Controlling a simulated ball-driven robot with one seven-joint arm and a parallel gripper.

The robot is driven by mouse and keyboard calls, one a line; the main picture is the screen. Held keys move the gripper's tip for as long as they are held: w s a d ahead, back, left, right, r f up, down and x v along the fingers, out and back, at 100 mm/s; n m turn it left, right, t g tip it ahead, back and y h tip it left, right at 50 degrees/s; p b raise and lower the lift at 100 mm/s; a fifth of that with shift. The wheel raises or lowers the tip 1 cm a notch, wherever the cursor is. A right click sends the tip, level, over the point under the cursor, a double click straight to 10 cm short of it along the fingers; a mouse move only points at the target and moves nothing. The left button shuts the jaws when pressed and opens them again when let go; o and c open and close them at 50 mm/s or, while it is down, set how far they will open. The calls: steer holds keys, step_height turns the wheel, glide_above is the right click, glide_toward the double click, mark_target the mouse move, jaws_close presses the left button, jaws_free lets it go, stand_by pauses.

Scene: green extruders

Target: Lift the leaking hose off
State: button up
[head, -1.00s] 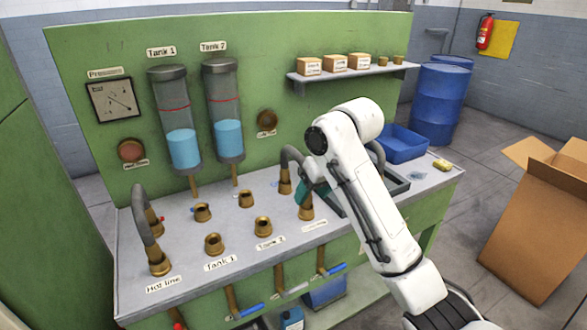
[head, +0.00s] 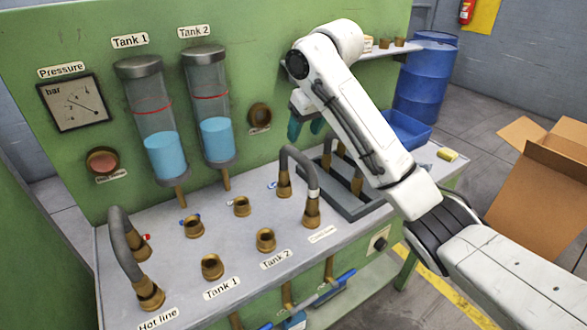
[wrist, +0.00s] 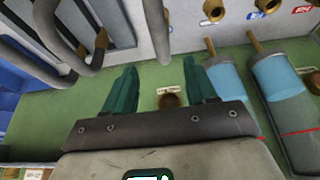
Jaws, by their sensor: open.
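One grey arched hose (head: 298,153) with brass ends stands on the bench's right part, joining a rear and a front fitting. Another grey arched hose (head: 122,245) stands at the left by the Hot line label. I cannot see which one leaks. My gripper (head: 306,127) is open and empty, with teal fingers, raised above and behind the right hose near the green panel. In the wrist view its fingers (wrist: 160,93) are spread apart with nothing between them. The right hose shows beyond them in the wrist view (wrist: 157,25), apart from the fingers.
Bare brass fittings (head: 212,266) stand between the hoses. A grey tray (head: 345,202) with brass-ended parts sits right of the right hose, partly behind my arm. Two tanks (head: 214,140) and a gauge (head: 75,103) are on the panel. A blue bin (head: 410,130) is further right.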

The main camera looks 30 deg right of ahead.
mark_target(298, 152)
steer(key=x, duration=0.3)
steer(key=shift+w+f, duration=0.2)
steer(key=shift+f, duration=0.1)
steer(key=shift+s+p+x, duration=0.2)
steer(key=shift+p+x, duration=0.3)
steer(key=shift+x, duration=0.9)
steer(key=shift+s+p+x, duration=0.25)
steer(key=shift+p+x, duration=0.25)
steer(key=shift+x, duration=0.95)
steer(key=shift+a+f, duration=0.15)
jaws_close()
